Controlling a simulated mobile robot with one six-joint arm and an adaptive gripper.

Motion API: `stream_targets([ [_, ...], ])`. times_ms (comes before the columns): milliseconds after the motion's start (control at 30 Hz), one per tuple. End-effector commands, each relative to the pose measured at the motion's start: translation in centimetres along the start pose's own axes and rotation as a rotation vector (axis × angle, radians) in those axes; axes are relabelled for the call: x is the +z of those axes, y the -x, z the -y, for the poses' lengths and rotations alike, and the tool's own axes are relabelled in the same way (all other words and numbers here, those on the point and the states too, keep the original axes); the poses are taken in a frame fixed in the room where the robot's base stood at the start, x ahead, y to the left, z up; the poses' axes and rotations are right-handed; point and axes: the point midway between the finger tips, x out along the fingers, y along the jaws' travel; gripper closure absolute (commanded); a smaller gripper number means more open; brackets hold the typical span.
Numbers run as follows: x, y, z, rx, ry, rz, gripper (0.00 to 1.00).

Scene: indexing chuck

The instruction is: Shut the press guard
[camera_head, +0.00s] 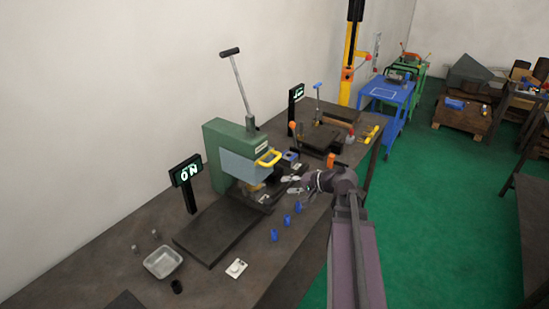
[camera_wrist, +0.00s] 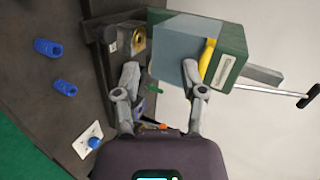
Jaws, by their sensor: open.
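The green press (camera_head: 218,146) stands on the bench with a long lever rising from it. Its grey-blue see-through guard (camera_head: 238,167) covers the upper front, and a brass part (camera_head: 251,187) shows below it. The guard's yellow handle (camera_head: 268,159) is on its front. My gripper (camera_head: 287,185) is in front of the press, lower than the handle, open and empty. In the wrist view, my gripper (camera_wrist: 162,72) has its fingers spread; the right fingertip overlaps the guard (camera_wrist: 186,42) near the yellow handle (camera_wrist: 206,59). I cannot tell whether they touch.
An "ON" sign (camera_head: 187,178) and a metal tray (camera_head: 162,262) are left of the press. Another fixture (camera_head: 320,139) stands behind.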

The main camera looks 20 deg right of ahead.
Motion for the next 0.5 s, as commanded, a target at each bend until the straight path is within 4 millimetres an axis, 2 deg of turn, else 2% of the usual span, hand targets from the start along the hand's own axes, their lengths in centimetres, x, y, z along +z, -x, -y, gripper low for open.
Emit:
stream_targets([
  [33,-1.3,1.4,0.6,-0.042,-0.026,-0.032,0.46],
  [200,-3.9,4.5,1.8,-0.161,-0.089,-0.109,0.46],
  [333,-5.0,5.9,2.2,-0.211,-0.114,-0.142,0.46],
  [500,-5.3,6.4,2.4,-0.232,-0.123,-0.153,0.46],
])
